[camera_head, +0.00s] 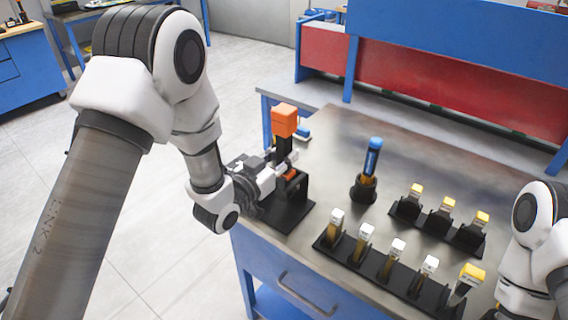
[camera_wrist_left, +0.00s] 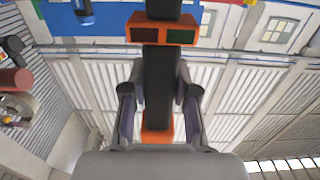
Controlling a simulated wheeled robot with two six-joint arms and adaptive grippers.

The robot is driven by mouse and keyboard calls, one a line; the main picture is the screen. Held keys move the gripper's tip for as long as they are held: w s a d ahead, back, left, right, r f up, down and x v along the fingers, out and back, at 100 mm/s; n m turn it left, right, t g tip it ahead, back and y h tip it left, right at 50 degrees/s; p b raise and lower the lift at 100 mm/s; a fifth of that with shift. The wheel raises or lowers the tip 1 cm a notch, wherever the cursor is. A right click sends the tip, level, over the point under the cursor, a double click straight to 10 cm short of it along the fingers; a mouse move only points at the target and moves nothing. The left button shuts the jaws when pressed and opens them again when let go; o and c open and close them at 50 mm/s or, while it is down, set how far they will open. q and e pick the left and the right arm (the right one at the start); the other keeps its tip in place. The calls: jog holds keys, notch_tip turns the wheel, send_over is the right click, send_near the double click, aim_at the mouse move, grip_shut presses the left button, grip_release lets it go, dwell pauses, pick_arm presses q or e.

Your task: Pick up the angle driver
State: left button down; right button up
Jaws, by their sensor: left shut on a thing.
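The angle driver (camera_head: 284,122) is an upright black tool with an orange block at its top, at the left end of the steel table. My left gripper (camera_head: 279,172) comes in from the left and is shut on its black body. In the left wrist view, the driver's black handle (camera_wrist_left: 158,85), with orange parts above and below, stands between the two fingers of my left gripper (camera_wrist_left: 160,100). A black stand (camera_head: 290,212) is directly below the driver. I cannot tell whether the driver touches it. My right gripper is outside the picture.
A blue-topped screwdriver (camera_head: 372,160) stands in a black holder right of the driver. Black racks (camera_head: 385,275) with several white- and yellow-topped bits fill the table's front and right. My right arm is at the right edge. The steel tabletop (camera_head: 340,125) is bare behind the screwdriver.

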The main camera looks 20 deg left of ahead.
pick_arm(q)
jog(key=shift+r, duration=0.55)
jog(key=p+v, duration=1.1)
jog(key=v, duration=0.7)
